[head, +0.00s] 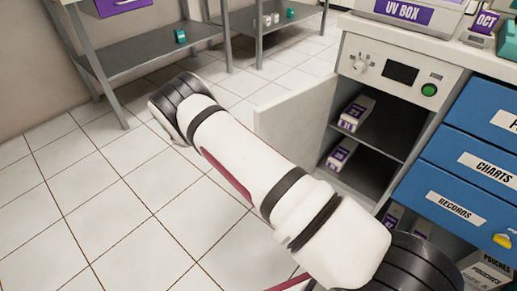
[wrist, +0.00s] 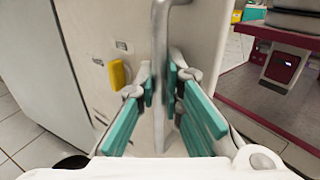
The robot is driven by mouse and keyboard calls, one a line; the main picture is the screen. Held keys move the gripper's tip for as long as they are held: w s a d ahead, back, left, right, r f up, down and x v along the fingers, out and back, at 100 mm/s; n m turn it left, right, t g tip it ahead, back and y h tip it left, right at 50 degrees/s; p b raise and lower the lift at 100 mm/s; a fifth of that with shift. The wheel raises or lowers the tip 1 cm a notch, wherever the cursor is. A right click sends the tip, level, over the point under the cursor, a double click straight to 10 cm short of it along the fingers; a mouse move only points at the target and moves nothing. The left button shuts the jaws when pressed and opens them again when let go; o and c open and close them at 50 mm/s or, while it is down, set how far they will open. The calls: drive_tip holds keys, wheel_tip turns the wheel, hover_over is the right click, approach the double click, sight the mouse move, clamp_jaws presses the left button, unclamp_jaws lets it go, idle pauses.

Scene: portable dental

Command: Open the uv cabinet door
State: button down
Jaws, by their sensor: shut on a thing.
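The UV cabinet (head: 398,72) stands at the right in the head view, with a knob, a dark display and a green button on its top panel. Its pale door (head: 292,122) is swung open to the left, so the dark inside shows. In the wrist view a grey vertical bar handle (wrist: 159,45) runs down the middle. My gripper (wrist: 161,84) has its teal-padded fingers closed around this handle, one on each side. In the head view my arm hides the door's lower part, and the gripper cannot be seen.
White and purple boxes (head: 357,113) lie on the cabinet's shelves. Blue drawers (head: 470,150) adjoin it at right. A grey metal shelf unit (head: 150,55) stands at the back left. The tiled floor (head: 90,200) at left is clear. A yellow object (wrist: 119,74) shows beside the fingers.

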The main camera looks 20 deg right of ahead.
drive_tip(key=shift+a, duration=0.3)
drive_tip(key=c, duration=2)
unclamp_jaws()
drive_tip(key=shift+o, duration=0.2)
drive_tip(key=shift+d, duration=0.2)
